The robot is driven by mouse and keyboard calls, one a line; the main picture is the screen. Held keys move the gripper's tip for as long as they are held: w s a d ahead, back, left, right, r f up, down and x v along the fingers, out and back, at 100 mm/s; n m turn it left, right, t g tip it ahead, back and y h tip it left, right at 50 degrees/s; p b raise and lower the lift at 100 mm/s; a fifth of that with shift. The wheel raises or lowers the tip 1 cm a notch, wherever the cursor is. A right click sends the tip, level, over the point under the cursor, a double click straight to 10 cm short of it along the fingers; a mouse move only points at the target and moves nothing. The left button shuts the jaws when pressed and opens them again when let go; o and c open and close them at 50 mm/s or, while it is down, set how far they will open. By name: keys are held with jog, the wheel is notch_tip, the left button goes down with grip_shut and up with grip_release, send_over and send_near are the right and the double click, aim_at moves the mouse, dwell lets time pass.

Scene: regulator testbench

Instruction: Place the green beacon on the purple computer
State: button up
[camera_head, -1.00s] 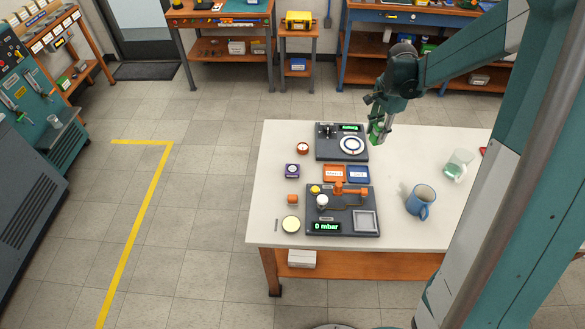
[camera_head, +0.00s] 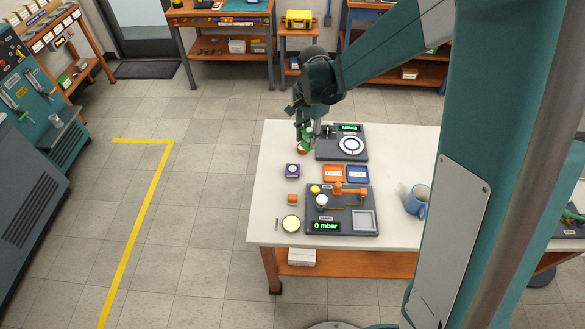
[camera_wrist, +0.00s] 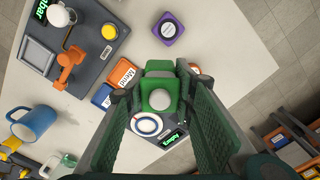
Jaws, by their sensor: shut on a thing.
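My gripper (camera_head: 304,128) is shut on the green beacon (camera_head: 308,141) and holds it near the table's far left corner. In the wrist view the beacon (camera_wrist: 160,72) sits between the two fingers of the gripper (camera_wrist: 158,100), with a pale round knob facing the camera. The purple computer (camera_head: 292,170), a small purple block with a pale round face, lies on the table in front of the gripper. It also shows at the top of the wrist view (camera_wrist: 169,29), apart from the beacon. The beacon's underside is hidden.
A small red round item (camera_head: 302,149) is right by the beacon. A dark unit with a white ring (camera_head: 342,152) stands to its right. Orange (camera_head: 333,174) and blue (camera_head: 357,174) trays, a 0 mbar panel (camera_head: 340,222) and a blue mug (camera_head: 416,205) are nearer.

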jog(key=n, duration=0.1)
send_over(292, 169)
jog(key=shift+w+r, duration=0.1)
jog(key=shift+r, duration=0.1)
jog(key=shift+f, duration=0.15)
jog(key=shift+f, duration=2.8)
jog(key=shift+f+p, duration=0.3)
jog(key=shift+f, duration=1.75)
jog(key=shift+f, duration=0.2)
jog(key=o, duration=0.9)
jog(key=shift+r, duration=0.2)
